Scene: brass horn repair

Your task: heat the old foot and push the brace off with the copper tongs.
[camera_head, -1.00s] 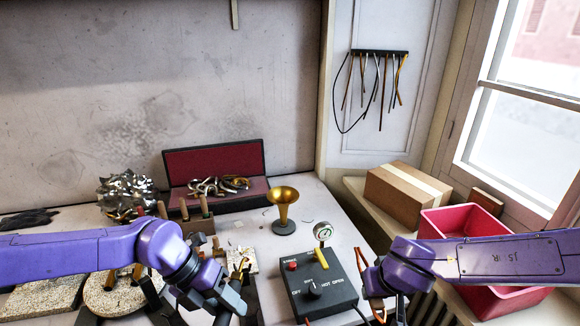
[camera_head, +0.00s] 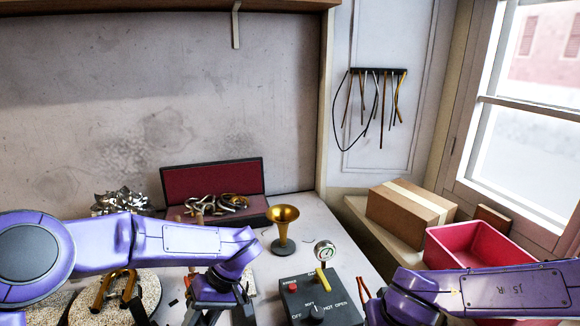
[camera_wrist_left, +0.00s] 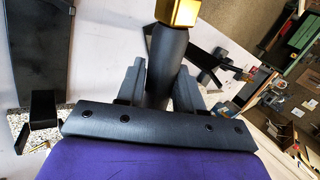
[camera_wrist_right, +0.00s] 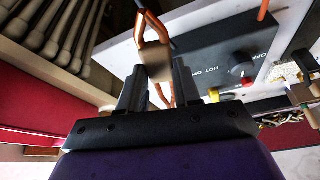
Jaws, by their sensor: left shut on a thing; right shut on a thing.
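My left gripper (camera_wrist_left: 158,85) is shut on a dark round handle (camera_wrist_left: 168,55) with a brass-coloured block end (camera_wrist_left: 180,10). In the head view it is low, left of the control box, its fingers partly cut off. My right gripper (camera_wrist_right: 158,78) is shut on the copper tongs (camera_wrist_right: 148,28), whose copper arms spread beyond the jaws. The tongs' copper tips (camera_head: 363,287) show right of the control box in the head view. A curved brass piece (camera_head: 103,290) lies on a round speckled board (camera_head: 146,280), left of the left gripper. I cannot make out its brace or old foot.
Behind are a brass horn bell (camera_head: 284,218) on a stand and an open red-lined case (camera_head: 212,172). A pink bin (camera_head: 480,240) and cardboard box (camera_head: 405,212) are right.

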